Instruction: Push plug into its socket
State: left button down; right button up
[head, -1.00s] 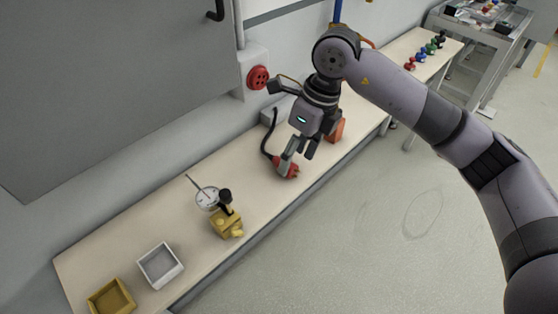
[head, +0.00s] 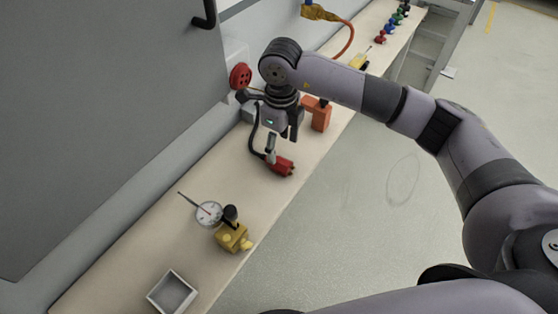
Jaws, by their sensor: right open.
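The red plug (head: 284,166) lies on the long bench, with its black cable (head: 253,138) curving up behind it toward a grey box by the wall. The round red socket (head: 240,76) is on the wall at the left of my right wrist. My right gripper (head: 281,143) is open and points down, just above and behind the plug. One fingertip overlaps the plug's rear end in the picture; I cannot tell whether it touches. My left gripper is not in view.
A dial gauge (head: 209,213) and a yellow block (head: 232,237) stand nearer on the bench, with a grey open box (head: 173,293) below them. An orange block (head: 318,113) stands behind the plug. Bare bench lies between plug and gauge.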

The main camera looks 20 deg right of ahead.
aim_at(279, 160)
notch_tip(279, 160, down, 2)
jog(key=shift+f, duration=0.25)
jog(key=shift+f+p, duration=0.3)
jog(key=shift+f, duration=0.2)
jog(key=f, duration=0.1)
jog(key=f+p, duration=0.1)
jog(key=f, duration=0.3)
jog(key=shift+w, duration=0.35)
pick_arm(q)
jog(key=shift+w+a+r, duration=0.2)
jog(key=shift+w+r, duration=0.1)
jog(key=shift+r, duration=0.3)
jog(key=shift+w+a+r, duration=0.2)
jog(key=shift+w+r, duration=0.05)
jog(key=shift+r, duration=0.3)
pick_arm(e)
jog(key=shift+c, duration=0.4)
jog(key=shift+r, duration=0.1)
grip_shut()
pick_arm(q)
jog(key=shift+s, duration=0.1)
pick_arm(e)
jog(key=shift+r, duration=0.1)
